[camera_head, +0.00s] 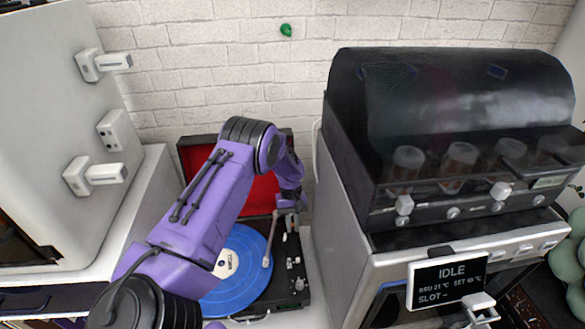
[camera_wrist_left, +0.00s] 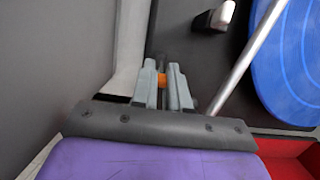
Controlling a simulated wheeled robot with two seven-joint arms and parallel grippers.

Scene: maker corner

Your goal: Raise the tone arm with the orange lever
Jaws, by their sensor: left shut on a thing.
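The record player (camera_head: 292,262) sits in an open case with a red-lined lid, a blue record (camera_head: 245,280) on its platter. Its tone arm (camera_head: 270,240) reaches over the record's right side. In the left wrist view the tone arm (camera_wrist_left: 240,70) is a grey rod beside my fingers, apart from them. The orange lever (camera_wrist_left: 162,80) shows as a small orange piece between the fingertips. My left gripper (camera_head: 288,217) is at the back right of the deck; in the wrist view my left gripper (camera_wrist_left: 163,85) is shut on the lever. Most of the lever is hidden. My right gripper is not in view.
A printer-like machine (camera_head: 365,240) with a dark hood and an IDLE screen (camera_head: 447,280) stands close on the right. A white cabinet (camera_head: 50,120) with handles stands on the left. A brick wall (camera_head: 200,60) is behind. Small white knobs (camera_head: 298,284) are on the deck.

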